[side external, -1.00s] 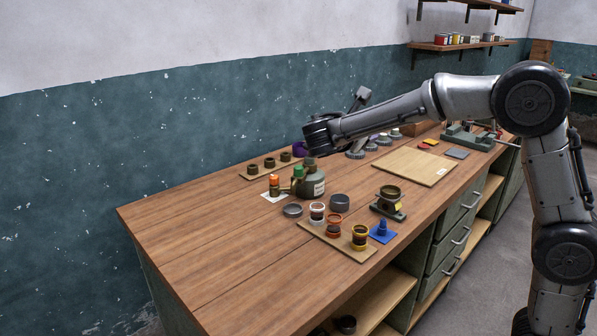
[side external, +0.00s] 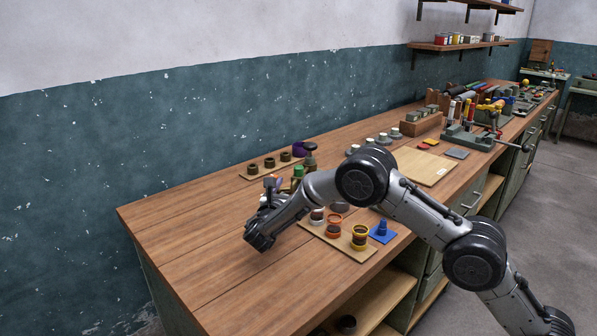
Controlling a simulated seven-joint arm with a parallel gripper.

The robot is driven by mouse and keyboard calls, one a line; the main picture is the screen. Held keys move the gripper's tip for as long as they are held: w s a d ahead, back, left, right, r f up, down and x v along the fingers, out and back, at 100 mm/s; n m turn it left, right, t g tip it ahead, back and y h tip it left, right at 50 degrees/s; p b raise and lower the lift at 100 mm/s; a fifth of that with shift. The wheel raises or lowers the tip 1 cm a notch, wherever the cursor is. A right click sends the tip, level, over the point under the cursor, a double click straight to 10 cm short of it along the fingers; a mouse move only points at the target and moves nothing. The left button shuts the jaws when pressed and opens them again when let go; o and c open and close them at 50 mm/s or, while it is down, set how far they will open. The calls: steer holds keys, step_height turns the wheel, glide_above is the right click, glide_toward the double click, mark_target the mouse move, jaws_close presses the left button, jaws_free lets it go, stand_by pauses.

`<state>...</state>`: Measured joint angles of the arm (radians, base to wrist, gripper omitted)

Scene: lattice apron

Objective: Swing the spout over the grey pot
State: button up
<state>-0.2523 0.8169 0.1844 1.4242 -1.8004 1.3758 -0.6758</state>
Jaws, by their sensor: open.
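A dispenser with a dark round knob (side external: 310,148) on top stands near the back of the bench. My arm hides most of its body, and I cannot make out its spout. A pot with a pale grey-white band (side external: 317,217) stands on a wooden strip, partly covered by my arm; it may be the grey pot. Pots with an orange band (side external: 334,225) and a yellow band (side external: 359,236) stand beside it. My gripper (side external: 257,238) is open and low over the bench, in front and to the left of the dispenser and pots, apart from them.
A blue piece (side external: 382,231) sits right of the pots. A board with several dark rings (side external: 269,163) lies at the back. The bench's left end is clear.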

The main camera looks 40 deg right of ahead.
mark_target(297, 172)
steer(key=x, duration=0.9)
steer(key=shift+d, duration=0.15)
jaws_close()
stand_by(1.1)
